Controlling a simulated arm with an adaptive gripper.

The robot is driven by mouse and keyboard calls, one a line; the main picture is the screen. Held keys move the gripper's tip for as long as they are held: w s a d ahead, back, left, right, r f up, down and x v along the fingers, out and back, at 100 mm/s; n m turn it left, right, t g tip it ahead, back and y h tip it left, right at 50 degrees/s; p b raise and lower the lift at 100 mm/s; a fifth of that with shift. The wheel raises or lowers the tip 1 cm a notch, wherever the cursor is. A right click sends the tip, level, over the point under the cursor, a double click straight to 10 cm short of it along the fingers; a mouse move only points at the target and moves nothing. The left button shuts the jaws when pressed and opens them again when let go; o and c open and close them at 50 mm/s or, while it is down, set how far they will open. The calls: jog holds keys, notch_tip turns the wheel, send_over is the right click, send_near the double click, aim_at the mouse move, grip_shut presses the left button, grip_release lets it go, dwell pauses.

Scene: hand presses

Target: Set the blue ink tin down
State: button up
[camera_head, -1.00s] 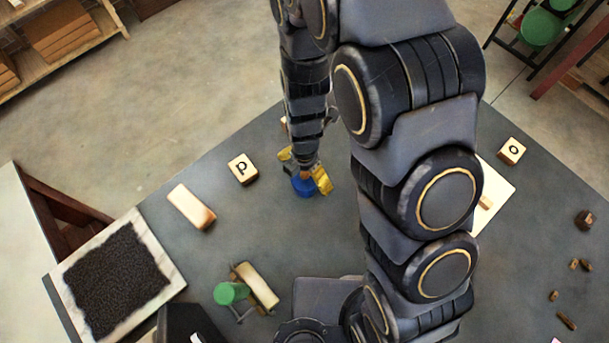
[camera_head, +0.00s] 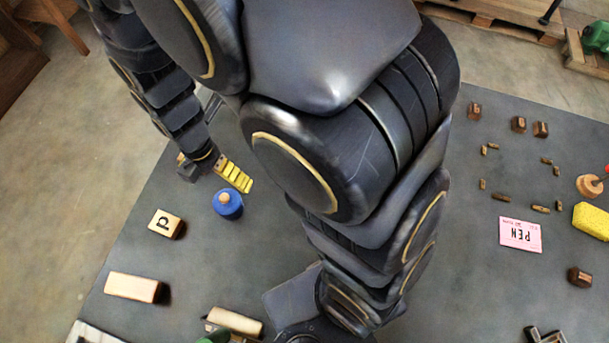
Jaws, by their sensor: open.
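The blue ink tin (camera_head: 228,206) stands upright on the dark table, with a wooden knob on top. My gripper (camera_head: 216,172) is open and empty, just behind and to the left of the tin. One yellow-padded finger shows clearly; the other is mostly hidden. The gripper looks apart from the tin, though the exact gap is hard to judge.
A letter block (camera_head: 166,224) and a pale wooden block (camera_head: 133,287) lie left of the tin. A pink PEN card (camera_head: 520,234), a yellow sponge (camera_head: 591,221) and several small type pieces lie at right. My arm hides the table's middle.

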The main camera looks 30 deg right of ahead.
jog(key=s+d+r+m, duration=0.5)
jog(key=s+r+m, duration=0.2)
jog(key=m, duration=0.6)
jog(key=s+d+r+m+g, duration=0.1)
jog(key=s+d+r+m, duration=0.4)
jog(key=m, duration=0.8)
jog(key=s+r, duration=0.3)
jog(key=shift+d, duration=0.35)
jog(key=shift+r, duration=0.1)
